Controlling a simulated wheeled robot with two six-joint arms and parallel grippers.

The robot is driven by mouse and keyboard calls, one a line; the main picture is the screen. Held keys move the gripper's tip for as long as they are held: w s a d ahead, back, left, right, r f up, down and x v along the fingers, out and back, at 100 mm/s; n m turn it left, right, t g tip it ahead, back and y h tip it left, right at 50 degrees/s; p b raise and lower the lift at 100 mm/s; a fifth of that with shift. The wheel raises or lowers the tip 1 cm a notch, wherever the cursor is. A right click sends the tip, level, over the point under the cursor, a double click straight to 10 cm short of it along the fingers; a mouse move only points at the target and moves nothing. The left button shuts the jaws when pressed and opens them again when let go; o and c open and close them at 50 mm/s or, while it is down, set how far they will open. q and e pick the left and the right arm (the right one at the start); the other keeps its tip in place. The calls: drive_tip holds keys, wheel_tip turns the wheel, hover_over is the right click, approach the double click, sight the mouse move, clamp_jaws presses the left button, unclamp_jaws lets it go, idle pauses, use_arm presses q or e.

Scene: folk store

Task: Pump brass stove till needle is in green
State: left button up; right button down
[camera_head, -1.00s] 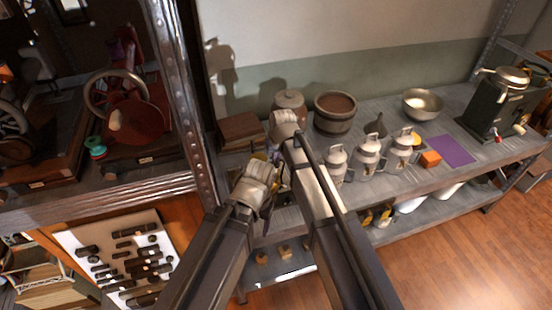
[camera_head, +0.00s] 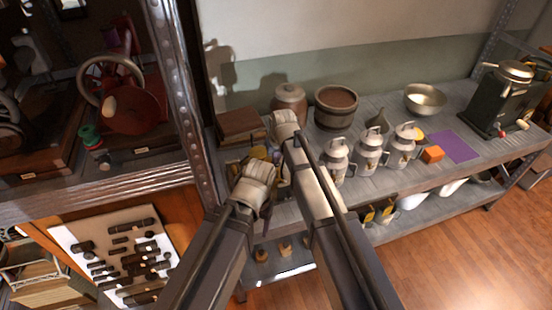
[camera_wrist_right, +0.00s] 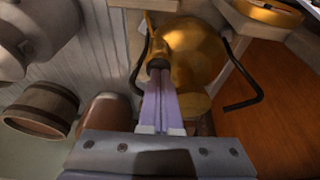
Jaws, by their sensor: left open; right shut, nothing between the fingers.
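The brass stove (camera_wrist_right: 195,45) fills the upper middle of the right wrist view, with dark bent rods at its sides. A short dark knob (camera_wrist_right: 158,62) sticks out from it. My right gripper (camera_wrist_right: 157,78) is shut and empty, its fingertips at or very near the knob; I cannot tell if they touch. In the head view only a bit of brass (camera_head: 259,153) shows behind my wrists. My left gripper (camera_head: 268,203) is open, low in front of the shelf, its fingers mostly hidden. A brass-rimmed round part (camera_wrist_right: 270,12) is cut off by the frame; no needle is readable.
A metal shelf post (camera_head: 180,85) stands close left of my arms.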

drive_tip(key=a+p+v, duration=0.1)
drive_tip(key=p+v, duration=1.1)
drive_tip(key=v, duration=0.1)
drive_tip(key=shift+w+d+r, duration=0.25)
drive_tip(key=shift+d, duration=0.05)
wheel_tip(320, 180, up, 4)
drive_tip(key=p, duration=0.4)
drive_tip(key=shift+f, duration=0.15)
idle(0.4)
drive_tip(key=b+x, duration=1.1)
drive_tip(key=x, duration=0.1)
drive_tip(key=shift+s+d+f+b, duration=0.15)
drive_tip(key=shift+f+b, duration=0.1)
drive_tip(key=shift+b, duration=0.15)
drive_tip(key=shift+f+b, duration=0.7)
